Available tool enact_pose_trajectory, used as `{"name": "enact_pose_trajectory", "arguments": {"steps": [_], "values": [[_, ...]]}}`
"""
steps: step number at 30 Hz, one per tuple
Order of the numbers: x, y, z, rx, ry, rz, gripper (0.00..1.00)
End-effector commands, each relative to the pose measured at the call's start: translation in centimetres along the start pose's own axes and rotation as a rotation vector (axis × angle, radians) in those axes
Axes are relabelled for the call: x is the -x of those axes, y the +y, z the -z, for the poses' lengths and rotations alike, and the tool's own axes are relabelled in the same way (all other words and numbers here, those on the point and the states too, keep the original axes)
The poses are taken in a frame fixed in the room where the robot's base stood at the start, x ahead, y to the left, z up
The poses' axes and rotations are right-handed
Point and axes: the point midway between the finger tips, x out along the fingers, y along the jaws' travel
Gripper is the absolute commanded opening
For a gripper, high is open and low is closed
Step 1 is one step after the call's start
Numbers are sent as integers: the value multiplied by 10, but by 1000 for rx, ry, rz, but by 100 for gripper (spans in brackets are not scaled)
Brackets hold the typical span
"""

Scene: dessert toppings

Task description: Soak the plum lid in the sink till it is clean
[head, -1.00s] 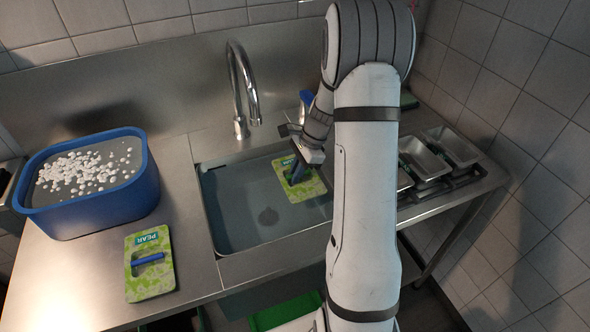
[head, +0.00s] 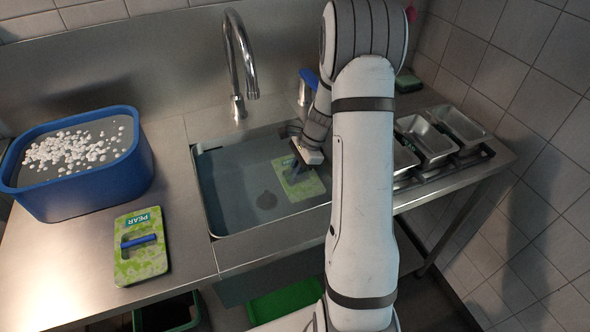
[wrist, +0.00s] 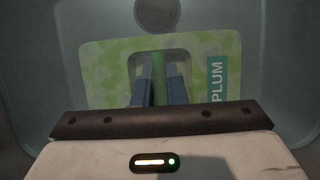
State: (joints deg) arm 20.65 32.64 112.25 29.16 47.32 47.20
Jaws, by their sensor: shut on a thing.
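The plum lid (head: 310,187) is a green patterned plate in the sink (head: 232,205), toward its right side. It looks dull, as if under the water. In the wrist view the lid (wrist: 103,65) shows its PLUM label and a handle in a central recess. My gripper (head: 294,174) reaches down into the sink and is shut on the lid's handle; its two fingers (wrist: 160,88) sit in the recess. Whether marks remain on the lid I cannot tell. The gripper body hides the lid's near edge in the wrist view.
A pear lid (head: 140,250) with a blue handle lies on the counter left of the sink. A blue tub (head: 85,195) with white pieces stands behind it. The faucet (head: 240,70) rises behind the sink. Metal trays (head: 427,140) stand at right, beyond my arm.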

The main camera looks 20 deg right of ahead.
Motion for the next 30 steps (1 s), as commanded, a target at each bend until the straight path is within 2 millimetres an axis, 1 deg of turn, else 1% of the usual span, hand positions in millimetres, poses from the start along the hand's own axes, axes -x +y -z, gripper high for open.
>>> {"name": "enact_pose_trajectory", "arguments": {"steps": [1,15,21,30], "values": [[-7,0,3,0,0,0,0],[-39,0,16,1,0,-1,0],[-46,0,19,1,1,0,0],[-47,0,19,1,1,0,0]]}}
